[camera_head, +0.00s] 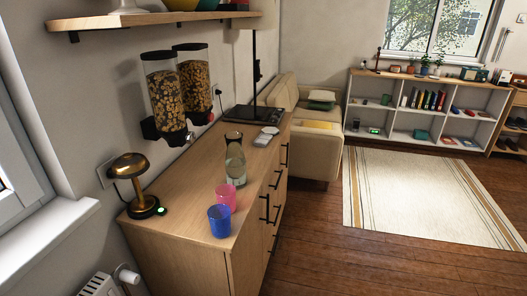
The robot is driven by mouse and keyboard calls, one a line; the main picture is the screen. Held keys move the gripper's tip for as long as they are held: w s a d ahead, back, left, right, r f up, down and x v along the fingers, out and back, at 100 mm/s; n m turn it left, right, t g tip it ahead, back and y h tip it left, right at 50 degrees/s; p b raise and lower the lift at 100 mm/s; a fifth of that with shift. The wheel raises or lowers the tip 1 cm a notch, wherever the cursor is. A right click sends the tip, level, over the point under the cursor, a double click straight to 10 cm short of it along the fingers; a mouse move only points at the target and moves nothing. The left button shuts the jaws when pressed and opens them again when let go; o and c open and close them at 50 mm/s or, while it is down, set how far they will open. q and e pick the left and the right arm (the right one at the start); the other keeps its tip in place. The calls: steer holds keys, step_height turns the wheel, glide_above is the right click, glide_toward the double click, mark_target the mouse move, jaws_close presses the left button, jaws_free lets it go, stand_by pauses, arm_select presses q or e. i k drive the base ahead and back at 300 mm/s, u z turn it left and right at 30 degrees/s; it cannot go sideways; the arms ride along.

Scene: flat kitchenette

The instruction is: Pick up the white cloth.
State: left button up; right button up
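I cannot make out a white cloth for certain. A small flat whitish item (263,139) lies on the wooden sideboard (180,187), towards its far end and beside the lamp base. It is too small to tell whether it is cloth. Folded or stacked pale and green soft items (321,97) rest on the beige sofa (318,150) further back. Neither of my grippers is in view.
A brass lamp (129,166), blue cup (219,220), pink cup (226,196) and glass bottle (235,163) stand on the sideboard. Two dispensers (165,100) hang above it, below a shelf (150,19). Wooden floor (350,262) and a striped rug (425,195) lie clear at right.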

mark_target(262, 140)
steer(key=z, duration=0.75)
steer(key=i, duration=3)
steer(key=u, duration=2.2)
